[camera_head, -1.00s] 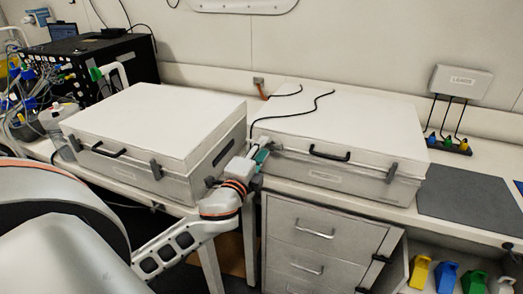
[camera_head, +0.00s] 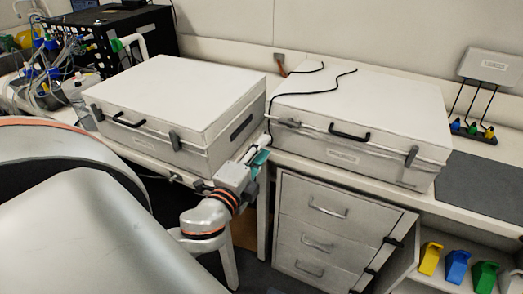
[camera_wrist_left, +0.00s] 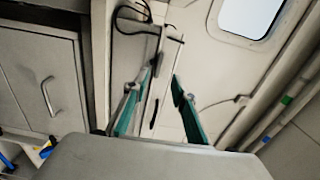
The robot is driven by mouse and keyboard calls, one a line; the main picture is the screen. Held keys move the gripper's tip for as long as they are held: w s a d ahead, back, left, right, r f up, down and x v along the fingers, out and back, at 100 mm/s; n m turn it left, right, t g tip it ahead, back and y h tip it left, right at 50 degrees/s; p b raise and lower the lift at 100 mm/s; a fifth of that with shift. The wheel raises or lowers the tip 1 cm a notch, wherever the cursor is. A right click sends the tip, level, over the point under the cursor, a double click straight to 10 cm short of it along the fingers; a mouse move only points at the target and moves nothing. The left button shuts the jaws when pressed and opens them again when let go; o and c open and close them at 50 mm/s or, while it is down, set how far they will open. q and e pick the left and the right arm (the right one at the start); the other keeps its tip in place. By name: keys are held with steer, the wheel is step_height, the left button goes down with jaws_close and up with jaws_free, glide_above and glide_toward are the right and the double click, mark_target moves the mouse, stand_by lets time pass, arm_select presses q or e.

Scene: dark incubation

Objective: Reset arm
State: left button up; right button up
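My left gripper (camera_head: 257,157) is in front of the gap between two closed grey-white cases, the left case (camera_head: 185,100) and the right case (camera_head: 365,110). In the left wrist view the two teal-padded fingers (camera_wrist_left: 163,80) stand apart with nothing visibly held between them. From the head view I cannot tell how far the fingers are from the cases. My left arm comes in from the left, with its large grey link filling the lower left. My right gripper is not in view.
A white drawer cabinet (camera_head: 325,215) stands under the bench below the gripper. A black rack (camera_head: 125,30) with cables is at the far left. A dark mat (camera_head: 475,180) lies at the right. Coloured containers, including a yellow one (camera_head: 430,259), sit on a low shelf.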

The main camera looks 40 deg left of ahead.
arm_select(q)
steer(key=shift+s, duration=0.1)
stand_by(0.5)
steer(key=s+d+f+n+g+h, duration=0.2)
steer(key=d+f, duration=0.3)
steer(key=f, duration=0.6)
steer(key=s+d+f+n+g+h, duration=0.2)
steer(key=s+d+f+n, duration=0.3)
steer(key=f, duration=0.6)
steer(key=s+d+f+n+g+h, duration=0.2)
steer(key=s+d+f+n+h, duration=0.1)
steer(key=f, duration=0.8)
steer(key=s+d+n, duration=0.1)
steer(key=d, duration=0.1)
steer(key=shift+d+g, duration=0.3)
steer(key=shift+d, duration=0.1)
steer(key=shift+w+f, duration=0.1)
